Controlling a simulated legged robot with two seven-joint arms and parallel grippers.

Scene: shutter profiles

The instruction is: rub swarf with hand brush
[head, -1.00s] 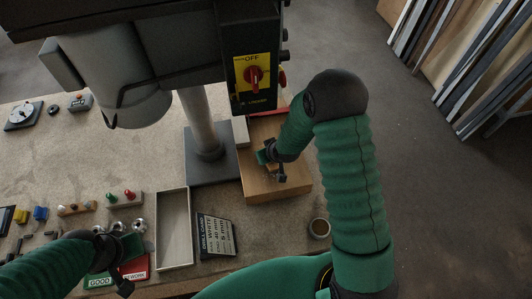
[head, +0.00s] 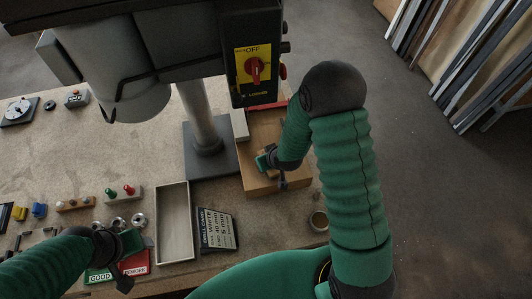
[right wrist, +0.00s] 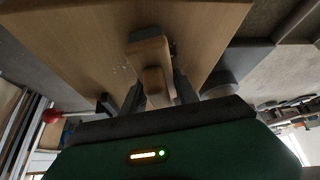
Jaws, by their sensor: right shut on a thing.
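My right gripper (right wrist: 158,98) is shut on the wooden hand brush (right wrist: 150,52), with the handle between its fingers. The brush lies over a pale wooden block (right wrist: 75,35); whether its bristles touch the surface is hidden. A few pale specks that look like swarf (right wrist: 121,70) show on the wood beside the brush. In the head view my right gripper (head: 273,170) is over the near part of the wooden block (head: 272,187), and the brush is mostly hidden by the hand. My left gripper (head: 136,263) is open and empty over the bench's near edge, by the label cards.
The drill press column (head: 199,112) and grey base (head: 206,165) stand just left of the block, with the switch box (head: 254,65) above. Profiles lean at the far right.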

